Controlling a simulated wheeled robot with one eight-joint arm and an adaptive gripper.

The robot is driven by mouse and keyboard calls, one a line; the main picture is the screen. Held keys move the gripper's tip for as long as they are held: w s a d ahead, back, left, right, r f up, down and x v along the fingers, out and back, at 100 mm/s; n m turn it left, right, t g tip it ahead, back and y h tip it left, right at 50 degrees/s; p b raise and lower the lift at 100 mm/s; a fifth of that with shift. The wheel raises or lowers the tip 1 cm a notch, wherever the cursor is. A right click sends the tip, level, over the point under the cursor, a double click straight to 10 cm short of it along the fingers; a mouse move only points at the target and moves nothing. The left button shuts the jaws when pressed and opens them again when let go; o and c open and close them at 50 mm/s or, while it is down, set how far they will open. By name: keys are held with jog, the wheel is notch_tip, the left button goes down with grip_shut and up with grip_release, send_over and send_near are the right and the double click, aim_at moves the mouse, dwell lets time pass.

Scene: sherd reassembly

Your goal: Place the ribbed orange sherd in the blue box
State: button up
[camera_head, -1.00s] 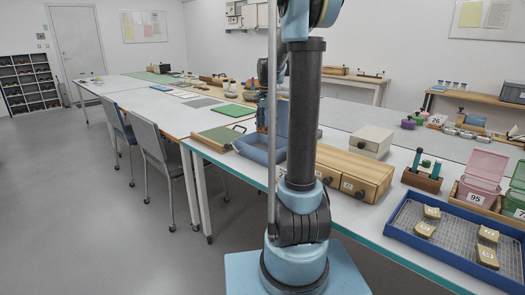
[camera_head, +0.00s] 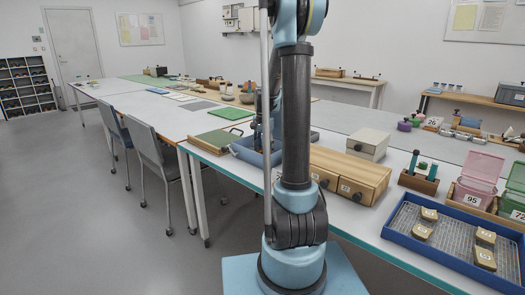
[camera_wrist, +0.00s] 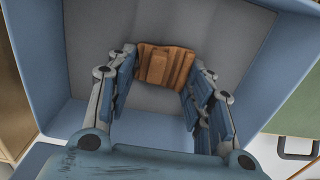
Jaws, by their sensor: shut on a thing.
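The ribbed orange sherd (camera_wrist: 167,66) shows in the wrist view, gripped between the fingertips of my gripper (camera_wrist: 160,78). My gripper is shut on it. The blue box (camera_wrist: 285,55) surrounds the sherd and fingers in the wrist view, with its grey inner floor behind them. I cannot tell whether the sherd touches that floor. In the head view the blue box (camera_head: 243,151) stands on the near table, partly hidden behind my arm. The sherd is not visible there.
A wooden drawer box (camera_head: 352,176) stands right of the blue box, with a pale grey box (camera_head: 367,143) behind it. A green-topped board (camera_head: 216,138) lies to the left. A blue tray (camera_head: 400,235) with several sherds is at the right.

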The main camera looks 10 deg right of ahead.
jog(key=o, duration=1)
jog(key=shift+o, duration=0.2)
notch_tip(320, 180, up, 12)
jog(key=shift+s, duration=0.15)
